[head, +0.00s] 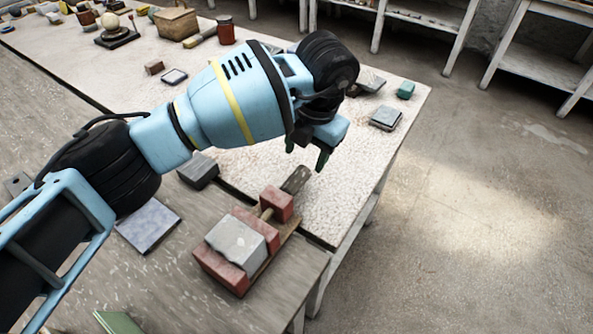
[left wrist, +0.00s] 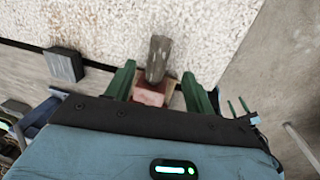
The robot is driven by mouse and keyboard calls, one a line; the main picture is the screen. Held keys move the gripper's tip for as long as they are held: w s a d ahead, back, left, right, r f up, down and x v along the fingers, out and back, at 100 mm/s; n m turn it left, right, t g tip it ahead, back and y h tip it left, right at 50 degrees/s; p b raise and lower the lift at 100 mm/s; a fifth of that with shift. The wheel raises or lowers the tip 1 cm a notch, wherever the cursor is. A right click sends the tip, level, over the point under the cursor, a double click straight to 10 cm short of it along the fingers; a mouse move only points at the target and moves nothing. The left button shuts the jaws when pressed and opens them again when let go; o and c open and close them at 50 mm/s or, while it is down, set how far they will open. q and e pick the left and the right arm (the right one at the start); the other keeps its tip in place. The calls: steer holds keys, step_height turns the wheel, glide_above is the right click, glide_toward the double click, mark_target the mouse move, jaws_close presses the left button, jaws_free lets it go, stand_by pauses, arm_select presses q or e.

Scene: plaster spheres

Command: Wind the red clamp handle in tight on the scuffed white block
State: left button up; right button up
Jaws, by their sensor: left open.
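A clamp with red jaws (head: 277,204) sits on a wooden base on the near bench. The scuffed white block (head: 236,243) lies between its red jaws. A thin wooden screw shows between the block and the far red piece. The clamp handle (head: 296,180) is a weathered grey-brown bar, not red, sticking out past that piece. My left gripper (head: 306,152) is open, just above and beyond the handle. In the left wrist view the handle (left wrist: 158,58) appears between the two green fingers, with no contact visible; the white block is hidden there. My right gripper is not in view.
A dark grey block (head: 198,170) and a bluish tile (head: 149,225) lie left of the clamp. A grey stacked block (head: 386,117) and a green block (head: 406,90) stand near the speckled bench's right edge. Open floor lies to the right.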

mark_target(302, 175)
arm_select(q)
steer(key=f, duration=0.4)
steer(key=a+f, duration=0.1)
steer(key=f, duration=0.2)
steer(key=shift+w+f, duration=0.1)
steer(key=shift+w, duration=0.25)
steer(key=shift+c, duration=0.4)
steer(key=c, duration=0.9)
steer(key=shift+s+d+t+y+p, duration=0.1)
steer(key=shift+t+y+p, duration=0.35)
steer(key=shift+y, duration=0.35)
steer(key=shift+d+t+y, duration=0.15)
steer(key=shift+t+y, duration=0.4)
steer(key=shift+y, duration=0.15)
steer(key=shift+s+y, duration=0.1)
steer(key=shift+y, duration=0.3)
steer(key=shift+f, duration=0.1)
